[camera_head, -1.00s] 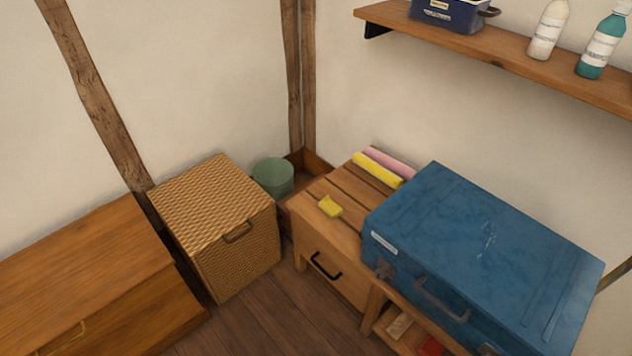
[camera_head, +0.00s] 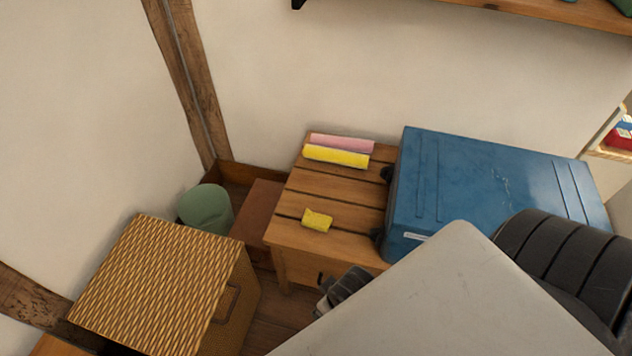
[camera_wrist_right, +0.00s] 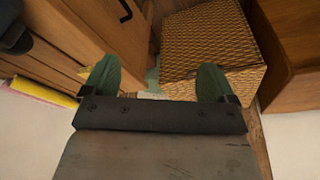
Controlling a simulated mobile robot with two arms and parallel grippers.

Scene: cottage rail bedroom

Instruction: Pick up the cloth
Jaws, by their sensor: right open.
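A small yellow folded piece (camera_head: 316,220), cloth or sponge, lies on the slatted wooden stand. Behind it lie a yellow roll (camera_head: 336,156) and a pink roll (camera_head: 342,143), side by side; I cannot tell which piece is the cloth. The yellow roll (camera_wrist_right: 40,92) also shows at the left of the right wrist view. My right gripper (camera_wrist_right: 157,80) is open, its green fingertips wide apart. A pale green patch (camera_wrist_right: 152,76) shows between them, unclear. My right arm covers the lower right of the head view. My left gripper is not in view.
A blue case (camera_head: 480,190) stands right of the rolls. A wicker box (camera_head: 160,280) and a green bin (camera_head: 206,208) stand left of the stand. The wicker box (camera_wrist_right: 205,45) is close to the right gripper. A wall shelf (camera_head: 560,12) is above.

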